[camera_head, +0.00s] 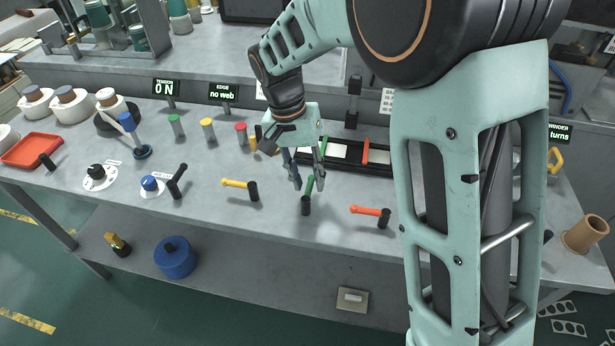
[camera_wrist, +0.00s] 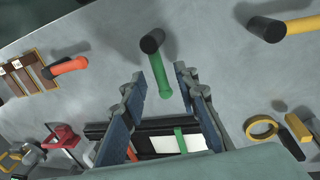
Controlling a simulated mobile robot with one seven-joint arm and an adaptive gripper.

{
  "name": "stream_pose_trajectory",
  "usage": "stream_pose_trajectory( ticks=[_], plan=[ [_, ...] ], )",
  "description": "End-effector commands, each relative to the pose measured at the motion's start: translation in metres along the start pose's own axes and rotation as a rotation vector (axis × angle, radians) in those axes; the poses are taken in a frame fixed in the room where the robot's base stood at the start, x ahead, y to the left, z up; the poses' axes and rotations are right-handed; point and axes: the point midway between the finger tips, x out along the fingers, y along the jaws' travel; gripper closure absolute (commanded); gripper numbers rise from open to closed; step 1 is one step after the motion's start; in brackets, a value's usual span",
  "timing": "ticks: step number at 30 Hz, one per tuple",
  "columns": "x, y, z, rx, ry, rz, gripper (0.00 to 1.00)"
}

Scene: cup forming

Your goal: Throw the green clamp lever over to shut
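The green clamp lever (camera_head: 309,186) stands near the bench's front edge, its green handle pointing back from a black pivot (camera_head: 305,206). My gripper (camera_head: 308,183) is above it, pointing down, with its fingers apart on either side of the handle. In the wrist view the green handle (camera_wrist: 163,82) lies between the open fingertips of my gripper (camera_wrist: 160,76), with a gap on both sides. I see no contact. The black pivot (camera_wrist: 152,41) is beyond the fingertips.
A yellow-handled lever (camera_head: 238,184) is to the left and a red-orange one (camera_head: 368,211) to the right, both close by. Behind is a black track (camera_head: 373,158) with white panels and coloured bars. Signs read "TENSION ON" (camera_head: 166,87) and "EDGE no web" (camera_head: 223,92).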

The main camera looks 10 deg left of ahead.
Motion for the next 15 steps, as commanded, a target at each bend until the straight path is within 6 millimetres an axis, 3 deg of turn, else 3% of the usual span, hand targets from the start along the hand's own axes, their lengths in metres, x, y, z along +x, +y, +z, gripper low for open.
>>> stream_pose_trajectory(
  ticks=[7,15],
  plan=[
    [-0.017,-0.001,-0.001,-0.001,0.003,-0.002,0.72],
    [-0.074,-0.001,-0.001,-0.001,0.004,-0.004,0.72]
  ],
)
